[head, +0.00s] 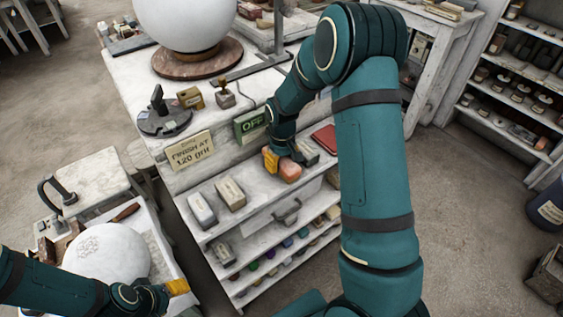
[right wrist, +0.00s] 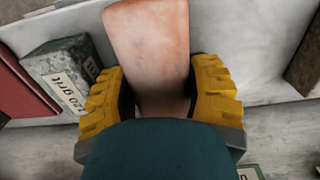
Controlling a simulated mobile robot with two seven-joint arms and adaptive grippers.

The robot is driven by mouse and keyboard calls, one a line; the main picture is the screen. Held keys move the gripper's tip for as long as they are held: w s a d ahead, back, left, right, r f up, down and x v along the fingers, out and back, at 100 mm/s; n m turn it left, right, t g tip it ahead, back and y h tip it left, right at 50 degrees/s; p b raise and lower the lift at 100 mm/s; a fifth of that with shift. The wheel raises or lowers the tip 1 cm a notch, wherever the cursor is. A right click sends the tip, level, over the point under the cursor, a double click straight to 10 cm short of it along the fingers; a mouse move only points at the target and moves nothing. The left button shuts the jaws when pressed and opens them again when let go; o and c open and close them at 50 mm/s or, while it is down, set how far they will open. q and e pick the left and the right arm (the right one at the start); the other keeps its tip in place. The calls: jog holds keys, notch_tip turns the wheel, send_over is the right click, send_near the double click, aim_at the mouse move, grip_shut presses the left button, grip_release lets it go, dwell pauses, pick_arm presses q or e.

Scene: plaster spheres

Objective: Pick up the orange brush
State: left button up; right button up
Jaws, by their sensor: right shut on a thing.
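The orange brush (head: 291,171) is a pale orange block on the upper shelf of the white workbench, below the tabletop. My right gripper (head: 275,160) is at its left side in the head view. In the right wrist view my right gripper (right wrist: 163,95) has its yellow fingers on both sides of the orange brush (right wrist: 148,40), shut on it. The brush's near end is hidden behind the gripper. I cannot tell whether it is clear of the shelf. My left gripper (head: 178,288) is at the lower left beside a white sphere; its opening is unclear.
A dark grit block (right wrist: 65,80) and a red flat item (head: 325,139) lie close beside the brush. Two pale blocks (head: 230,193) sit to its left on the shelf. A small OFF sign (head: 250,124) and a lettered plaque (head: 189,149) stand above.

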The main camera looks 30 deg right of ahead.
aim_at(284, 161)
jog(key=shift+r, duration=0.1)
jog(key=r, duration=0.4)
jog(key=s+r, duration=0.1)
jog(key=r, duration=0.2)
jog(key=s+d, duration=0.1)
jog(key=s, duration=1.8)
jog(key=shift+d, duration=0.3)
jog(key=shift+f, duration=0.1)
